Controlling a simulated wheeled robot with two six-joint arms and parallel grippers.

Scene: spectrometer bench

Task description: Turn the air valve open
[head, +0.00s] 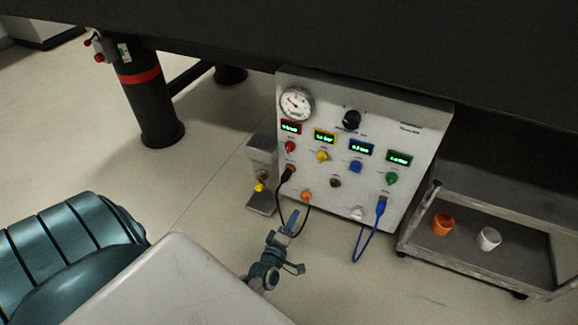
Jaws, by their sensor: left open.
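A control panel (335,180) stands under the dark bench, with a round gauge (296,103), lit displays, and red, yellow, blue and green knobs. A black knob (351,119) sits near its top. A small metal stand (262,150) with a yellow handle (259,187) is at its left side. Red-handled fittings (99,57) are on the bench leg at upper left. No label that I can read shows which is the air valve. My left gripper (296,242) is open and empty, in front of the panel's lower left. My right gripper is not in view.
A black cable and a blue cable (364,240) hang from the panel's lower part. A metal cart (478,267) at right holds an orange cup (442,223) and a white cup (488,238). The bench top (400,45) overhangs the panel. Open floor lies left of it.

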